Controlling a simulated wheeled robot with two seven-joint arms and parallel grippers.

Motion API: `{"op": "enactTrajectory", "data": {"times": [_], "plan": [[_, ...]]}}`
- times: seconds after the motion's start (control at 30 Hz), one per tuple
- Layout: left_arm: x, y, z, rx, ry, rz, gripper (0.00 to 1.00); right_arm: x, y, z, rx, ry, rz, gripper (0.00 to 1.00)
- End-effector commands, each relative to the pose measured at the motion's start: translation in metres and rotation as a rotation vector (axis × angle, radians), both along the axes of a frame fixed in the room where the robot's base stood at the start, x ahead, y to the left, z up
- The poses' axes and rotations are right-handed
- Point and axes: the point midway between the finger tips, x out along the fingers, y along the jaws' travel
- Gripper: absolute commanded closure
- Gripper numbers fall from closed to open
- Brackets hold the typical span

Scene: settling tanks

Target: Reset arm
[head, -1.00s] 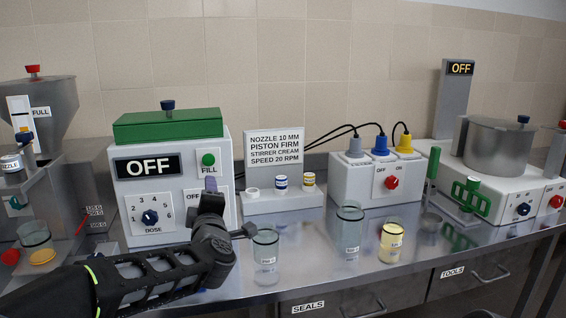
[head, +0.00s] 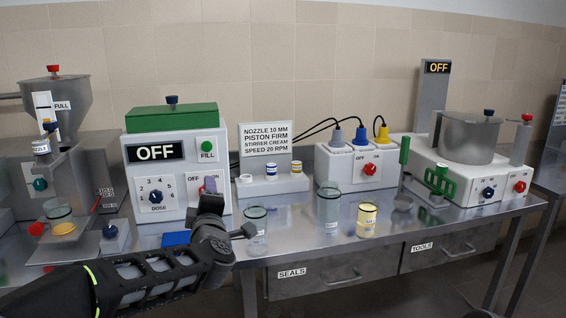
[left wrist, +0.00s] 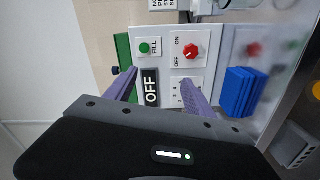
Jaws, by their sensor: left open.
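My left arm comes in from the left in the head view, and its gripper (head: 210,187) is raised in front of the white dosing machine (head: 170,220). In the left wrist view the two purple fingers (left wrist: 158,78) stand apart with nothing between them. Beyond them are the machine's OFF display (left wrist: 151,91), green FILL button (left wrist: 145,48) and red switch (left wrist: 191,52). In the head view the gripper covers part of the machine's lower right front, including that switch. My right gripper is in neither view.
A clear glass (head: 256,232) stands just right of my left wrist. Another clear glass (head: 328,210) and a yellow-filled one (head: 367,220) stand further right. A blue block (head: 176,239) lies before the dosing machine. A hopper machine (head: 60,105) stands left, a stirrer pot (head: 467,140) right.

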Motion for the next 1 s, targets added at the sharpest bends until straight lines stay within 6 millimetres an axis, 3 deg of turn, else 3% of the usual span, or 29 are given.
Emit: {"op": "enactTrajectory", "data": {"times": [0.13,0.3,0.43,0.57,0.77,0.87,1.0], "plan": [[0.001,-0.014,-0.006,0.067,0.027,-0.057,0.37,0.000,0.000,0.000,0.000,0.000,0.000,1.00],[-0.002,-0.036,-0.029,0.162,0.076,-0.143,0.37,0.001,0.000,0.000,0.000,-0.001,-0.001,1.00],[-0.005,-0.052,-0.057,0.229,0.124,-0.206,0.37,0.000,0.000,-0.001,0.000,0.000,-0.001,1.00],[-0.011,-0.068,-0.100,0.305,0.190,-0.280,0.37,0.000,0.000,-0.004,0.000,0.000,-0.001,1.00],[-0.034,-0.091,-0.197,0.434,0.337,-0.426,0.37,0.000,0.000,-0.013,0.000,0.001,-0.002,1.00],[-0.058,-0.102,-0.267,0.506,0.441,-0.528,0.37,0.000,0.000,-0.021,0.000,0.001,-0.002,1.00],[-0.111,-0.112,-0.371,0.595,0.604,-0.694,0.37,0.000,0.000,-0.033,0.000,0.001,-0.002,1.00]]}}
